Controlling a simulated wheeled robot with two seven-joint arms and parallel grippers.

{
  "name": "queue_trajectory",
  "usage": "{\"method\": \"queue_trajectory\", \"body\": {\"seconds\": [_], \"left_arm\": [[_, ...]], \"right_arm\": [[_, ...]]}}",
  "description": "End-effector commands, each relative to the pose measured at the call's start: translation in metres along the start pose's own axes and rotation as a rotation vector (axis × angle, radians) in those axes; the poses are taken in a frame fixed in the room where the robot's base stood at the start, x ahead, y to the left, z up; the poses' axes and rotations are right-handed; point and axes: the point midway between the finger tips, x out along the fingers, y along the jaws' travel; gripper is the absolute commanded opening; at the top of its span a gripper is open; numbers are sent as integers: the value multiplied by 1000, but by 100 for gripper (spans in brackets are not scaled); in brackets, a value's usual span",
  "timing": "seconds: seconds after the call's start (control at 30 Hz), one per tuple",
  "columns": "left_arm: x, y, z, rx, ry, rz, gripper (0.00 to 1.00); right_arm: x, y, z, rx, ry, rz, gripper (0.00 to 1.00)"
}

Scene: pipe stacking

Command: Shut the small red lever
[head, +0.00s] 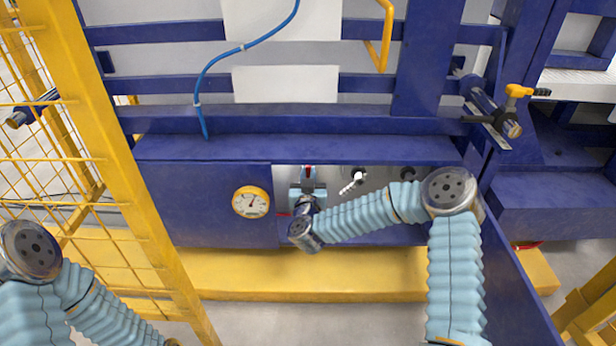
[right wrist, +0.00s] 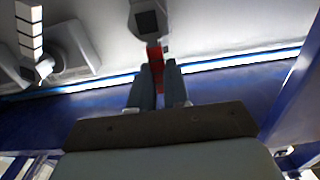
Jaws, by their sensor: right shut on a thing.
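The small red lever (head: 308,170) is on the grey panel in the blue frame, just above my right gripper (head: 308,187). In the right wrist view the red lever (right wrist: 156,62) hangs below a grey fitting (right wrist: 149,20), and its lower part sits between the two fingers of my right gripper (right wrist: 158,76). Those fingers are closed on it. The lever's lower end is partly hidden by the fingers. My left arm shows at the lower left of the head view, but its gripper is outside the picture.
A white-handled valve (head: 352,184) is right of the lever on the same panel. A round yellow-rimmed gauge (head: 251,202) is to its left. A yellow beam (head: 230,274) runs below, and a yellow mesh fence (head: 120,170) stands at the left.

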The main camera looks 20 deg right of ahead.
Motion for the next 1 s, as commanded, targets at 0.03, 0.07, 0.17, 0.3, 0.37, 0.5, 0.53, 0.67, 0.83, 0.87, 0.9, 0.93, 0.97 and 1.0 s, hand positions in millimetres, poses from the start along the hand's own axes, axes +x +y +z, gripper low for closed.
{"method": "queue_trajectory", "body": {"seconds": [0.03, 0.07, 0.17, 0.3, 0.37, 0.5, 0.53, 0.67, 0.83, 0.87, 0.9, 0.93, 0.97, 1.0], "left_arm": [[1, 0, 0, 0, 0, 0, 42], [2, -1, 0, 0, 0, 0, 42], [5, -2, 0, 0, 1, 0, 42], [11, -4, 0, 0, 2, 0, 42], [15, -6, 0, -1, 3, 0, 42], [24, -9, -1, -1, 6, 0, 42], [27, -10, -1, -1, 6, -1, 42], [34, -13, -1, -2, 8, -1, 42], [39, -15, -2, -2, 10, -1, 42], [40, -15, -2, -2, 11, -1, 42], [40, -15, -2, -2, 11, -1, 42], [40, -16, -2, -2, 11, -1, 42], [40, -16, -2, -2, 11, -1, 42], [40, -16, -2, -2, 11, -1, 42]], "right_arm": [[0, 0, 0, 6, 1, -1, 0], [0, 1, 0, 12, 1, -1, 0], [0, 2, 1, 45, 0, -1, 0], [0, 7, 2, 121, 3, 0, 0], [0, 10, 3, 165, 2, 0, 0], [0, 17, 5, 286, 3, 1, 0], [0, 18, 6, 315, 3, 1, 0], [0, 24, 8, 439, 1, 1, 0], [0, 33, 12, 600, 1, 2, 0], [0, 34, 12, 629, 1, 2, 0], [0, 35, 13, 668, 1, 2, 0], [0, 37, 14, 696, 0, 2, 0], [0, 38, 15, 725, 0, 2, 0], [0, 39, 16, 762, 0, 2, 0]]}}
